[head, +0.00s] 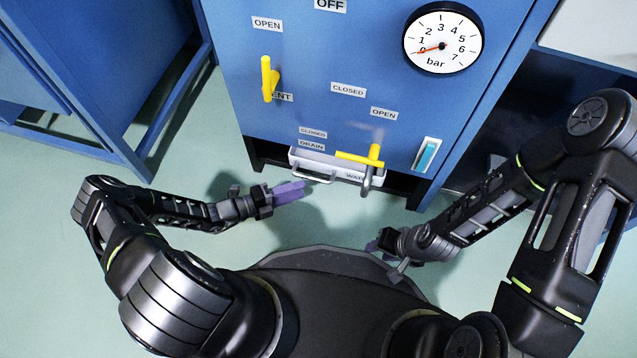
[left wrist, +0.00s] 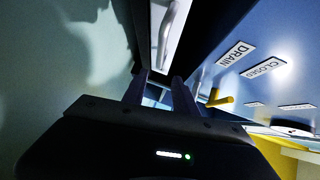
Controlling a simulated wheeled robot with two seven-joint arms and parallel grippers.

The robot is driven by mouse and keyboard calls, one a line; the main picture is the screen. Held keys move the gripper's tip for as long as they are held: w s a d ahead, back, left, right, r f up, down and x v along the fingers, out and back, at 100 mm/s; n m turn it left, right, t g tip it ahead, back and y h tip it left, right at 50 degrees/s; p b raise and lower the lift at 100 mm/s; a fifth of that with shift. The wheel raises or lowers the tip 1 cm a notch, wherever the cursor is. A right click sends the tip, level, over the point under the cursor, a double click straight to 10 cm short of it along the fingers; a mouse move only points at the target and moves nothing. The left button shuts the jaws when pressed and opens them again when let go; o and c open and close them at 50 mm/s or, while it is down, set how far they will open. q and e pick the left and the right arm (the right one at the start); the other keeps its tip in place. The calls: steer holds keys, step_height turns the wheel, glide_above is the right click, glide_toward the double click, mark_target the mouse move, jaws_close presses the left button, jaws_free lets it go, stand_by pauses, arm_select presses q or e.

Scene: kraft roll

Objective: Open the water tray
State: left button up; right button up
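The water tray (head: 335,168) is a pale, shallow tray at the bottom of the blue cabinet, under the DRAIN label.
A yellow drain lever (head: 358,157) sticks out sideways above the tray's right part. Another yellow lever (head: 268,78) stands upright higher on the panel. A gauge (head: 443,38) and a blue-and-white switch (head: 427,155) are at the right. Green floor in front is clear.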

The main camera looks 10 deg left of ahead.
mark_target(313, 179)
arm_select(q)
steer(key=shift+w+a+f+n+t, duration=0.25)
steer(key=shift+w+a+n, duration=0.15)
steer(key=shift+a, duration=0.1)
steer(key=shift+w+a+f+n+t, duration=0.15)
steer(key=shift+w+a+n+t, duration=0.15)
steer(key=shift+a+n, duration=0.15)
arm_select(e)
steer(key=shift+w+f, duration=0.2)
steer(key=shift+f, duration=0.3)
arm_select(q)
steer(key=shift+d, duration=0.1)
